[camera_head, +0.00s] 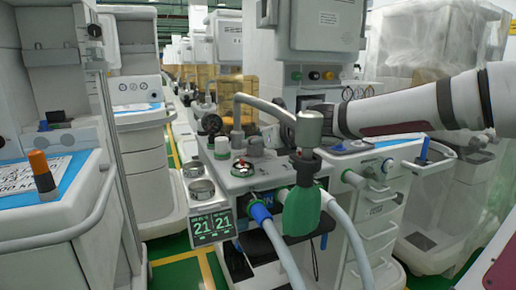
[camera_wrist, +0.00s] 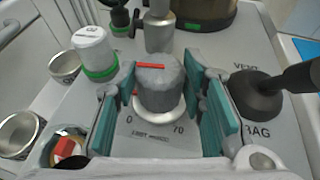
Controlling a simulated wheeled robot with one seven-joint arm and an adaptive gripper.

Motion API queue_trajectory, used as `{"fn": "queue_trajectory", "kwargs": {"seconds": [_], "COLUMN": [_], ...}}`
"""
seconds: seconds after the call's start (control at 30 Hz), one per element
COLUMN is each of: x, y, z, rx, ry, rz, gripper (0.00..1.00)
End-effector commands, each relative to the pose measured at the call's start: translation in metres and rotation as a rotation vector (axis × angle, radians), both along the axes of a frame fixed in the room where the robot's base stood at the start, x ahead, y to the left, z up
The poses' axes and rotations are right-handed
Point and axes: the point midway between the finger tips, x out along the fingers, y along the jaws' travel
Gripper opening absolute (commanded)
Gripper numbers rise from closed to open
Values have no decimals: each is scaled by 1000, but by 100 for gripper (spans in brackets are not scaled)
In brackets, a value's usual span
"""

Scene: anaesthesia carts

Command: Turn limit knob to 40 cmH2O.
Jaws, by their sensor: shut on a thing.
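In the wrist view, the grey limit knob (camera_wrist: 160,88) stands upright on a pale round base on the machine's top panel. A red bar lies across the far part of its top, slightly tilted. The printed scale in front of it shows 0 at the left and 70 at the right; the numbers between are not readable, so I cannot tell the exact setting. My gripper (camera_wrist: 161,98) is shut on the knob, with teal pads at its left and right sides. In the head view my gripper and the knob are hard to make out.
A black lever (camera_wrist: 258,95) by the VENT and BAG labels stands close to the right finger. A white cap with a green ring (camera_wrist: 95,52) is close on the left. Metal cups (camera_wrist: 20,133) lie further left. A green bag (camera_head: 302,208) and hoses hang in front of the machine.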

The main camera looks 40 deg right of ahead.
Motion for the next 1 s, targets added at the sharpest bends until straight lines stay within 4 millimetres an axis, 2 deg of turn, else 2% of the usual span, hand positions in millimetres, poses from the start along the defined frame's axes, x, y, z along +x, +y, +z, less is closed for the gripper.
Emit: {"fn": "queue_trajectory", "kwargs": {"seconds": [0.27, 0.3, 0.37, 0.77, 1.0], "x": [0, 0, 0, -2, -14], "y": [-1, -1, 0, 0, -1], "z": [1, 1, 1, 1, 7], "rx": [1, 1, 1, 0, -6], "ry": [-1, -1, -1, 1, 0], "rz": [-3, -2, -2, -1, -5], "gripper": [9, 44, 57, 58, 58]}}
